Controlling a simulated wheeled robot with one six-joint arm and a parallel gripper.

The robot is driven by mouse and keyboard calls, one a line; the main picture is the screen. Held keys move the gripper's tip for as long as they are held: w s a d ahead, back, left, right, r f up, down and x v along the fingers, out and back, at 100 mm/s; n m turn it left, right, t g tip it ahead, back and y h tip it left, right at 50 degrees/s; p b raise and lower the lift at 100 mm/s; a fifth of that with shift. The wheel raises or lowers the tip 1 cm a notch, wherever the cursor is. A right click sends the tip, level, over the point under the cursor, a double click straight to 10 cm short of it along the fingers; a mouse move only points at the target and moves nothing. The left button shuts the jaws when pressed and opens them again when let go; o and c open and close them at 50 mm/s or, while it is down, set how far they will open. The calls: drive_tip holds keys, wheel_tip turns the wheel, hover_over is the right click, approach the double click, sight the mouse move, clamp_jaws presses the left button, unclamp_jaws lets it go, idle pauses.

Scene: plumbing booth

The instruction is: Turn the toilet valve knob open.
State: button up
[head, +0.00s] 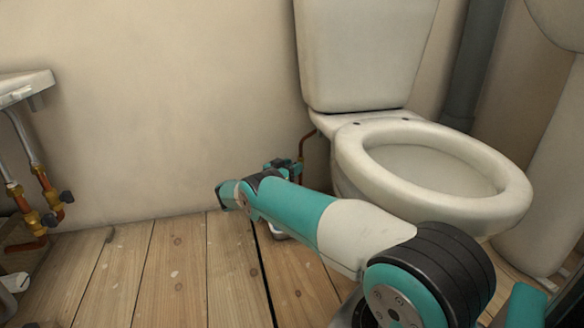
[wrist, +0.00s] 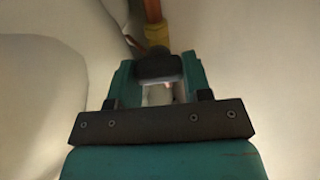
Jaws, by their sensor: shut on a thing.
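The toilet valve knob (wrist: 157,67) is a dark, rounded piece in the wrist view. It sits just below a brass valve body (wrist: 156,33) on a copper pipe (wrist: 152,10). My gripper (wrist: 158,76) has its two teal fingers on either side of the knob, shut on it. In the head view my gripper (head: 281,166) is low beside the toilet, near the copper pipe (head: 303,146). The knob is hidden there, and its turn angle cannot be told.
The white toilet (head: 380,60) stands right of my gripper, close to it. A sink edge (head: 25,86) with brass valves (head: 50,206) and pipes is at the far left. A grey pipe (head: 472,70) rises behind the toilet. The wooden floor (head: 170,270) on the left is mostly clear.

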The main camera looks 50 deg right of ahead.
drive_tip(key=n, duration=0.4)
drive_tip(key=shift+w+n, duration=0.1)
drive_tip(key=shift+n, duration=0.2)
drive_tip(key=n, duration=0.4)
drive_tip(key=shift+w+f, duration=0.1)
drive_tip(key=shift+f, duration=0.05)
drive_tip(key=n, duration=0.4)
drive_tip(key=shift+f+n, duration=0.1)
drive_tip(key=shift+n, duration=0.3)
drive_tip(key=shift+f+n, duration=0.15)
drive_tip(key=shift+n, duration=1.85)
drive_tip(key=o, duration=0.9)
